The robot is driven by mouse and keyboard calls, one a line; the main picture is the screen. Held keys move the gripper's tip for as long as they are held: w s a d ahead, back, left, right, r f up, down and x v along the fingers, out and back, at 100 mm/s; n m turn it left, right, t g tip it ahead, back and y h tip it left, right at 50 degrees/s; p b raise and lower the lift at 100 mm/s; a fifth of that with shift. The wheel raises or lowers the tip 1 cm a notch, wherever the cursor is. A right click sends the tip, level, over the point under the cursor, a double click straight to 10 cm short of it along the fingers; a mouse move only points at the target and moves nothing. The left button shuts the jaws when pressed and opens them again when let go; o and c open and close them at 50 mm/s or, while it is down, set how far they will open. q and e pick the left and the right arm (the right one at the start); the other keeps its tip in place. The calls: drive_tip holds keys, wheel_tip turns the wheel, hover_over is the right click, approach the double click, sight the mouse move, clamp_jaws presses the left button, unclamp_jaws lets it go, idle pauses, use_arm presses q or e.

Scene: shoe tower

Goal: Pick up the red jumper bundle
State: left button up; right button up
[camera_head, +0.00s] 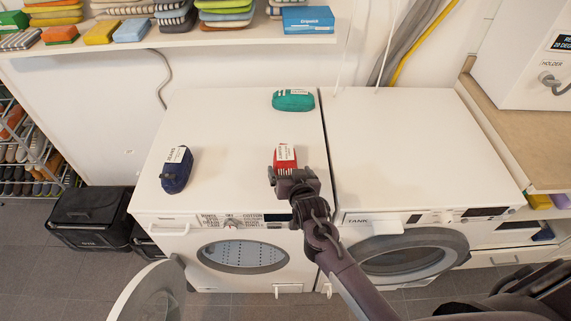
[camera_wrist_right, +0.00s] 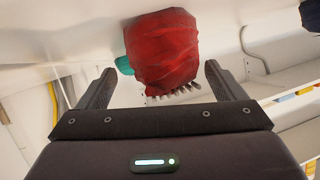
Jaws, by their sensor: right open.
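The red jumper bundle (camera_head: 285,157) lies on top of the left washing machine near its front right edge, with a white label on it. In the right wrist view the red bundle (camera_wrist_right: 162,52) shows beyond and between the two fingers. My right gripper (camera_head: 290,178) is at the near side of the bundle and covers its near end in the head view. In the wrist view the right gripper (camera_wrist_right: 153,85) is open, with nothing held between its fingers. My left gripper is not in view.
A green bundle (camera_head: 293,101) lies behind the red one, and a dark blue bundle (camera_head: 176,170) lies to the left. The right machine top (camera_head: 410,140) is clear. A shelf (camera_head: 200,40) with folded cloths runs along the wall.

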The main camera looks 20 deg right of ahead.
drive_tip(key=shift+x, duration=1.45)
drive_tip(key=shift+s, duration=0.1)
drive_tip(key=shift+a, duration=0.1)
drive_tip(key=c, duration=1.1)
